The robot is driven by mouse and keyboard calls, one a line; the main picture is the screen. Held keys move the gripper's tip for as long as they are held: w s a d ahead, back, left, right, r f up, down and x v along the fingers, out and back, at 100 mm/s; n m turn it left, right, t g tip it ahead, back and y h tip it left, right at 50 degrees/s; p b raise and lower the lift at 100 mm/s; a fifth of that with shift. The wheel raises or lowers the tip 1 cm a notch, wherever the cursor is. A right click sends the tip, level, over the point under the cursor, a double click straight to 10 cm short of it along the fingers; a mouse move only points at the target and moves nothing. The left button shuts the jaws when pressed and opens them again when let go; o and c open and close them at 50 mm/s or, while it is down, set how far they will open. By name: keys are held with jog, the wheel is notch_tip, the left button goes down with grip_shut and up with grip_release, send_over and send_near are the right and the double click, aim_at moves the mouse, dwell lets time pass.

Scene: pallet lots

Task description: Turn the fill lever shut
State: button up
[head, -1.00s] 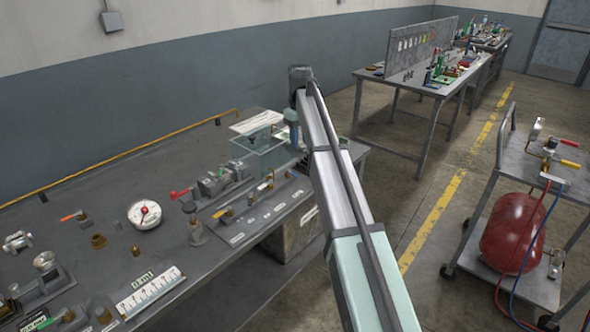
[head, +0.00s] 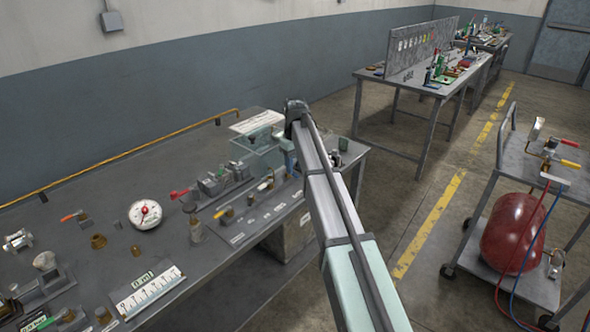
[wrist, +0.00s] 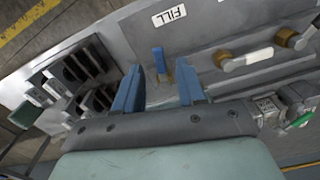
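The fill lever (wrist: 158,60) is a small blue lever on a brass stem, below a white FILL label (wrist: 170,16) on a grey panel in the wrist view. My gripper (wrist: 160,76) has its two blue fingers apart, one to each side of the lever. The lever shows in the gap near the fingertips, and I cannot tell whether either finger touches it. In the head view my arm reaches over the far end of the bench, and the lever cannot be made out there.
Brass valves with pale handles (wrist: 246,58) stand right of the lever on the panel. A row of black parts (wrist: 76,76) lies to the left. A clear tank (head: 257,152) stands close by my wrist on the bench. A white gauge (head: 145,214) is further left.

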jog(key=shift+f, duration=1)
jog(key=shift+c, duration=0.2)
grip_shut()
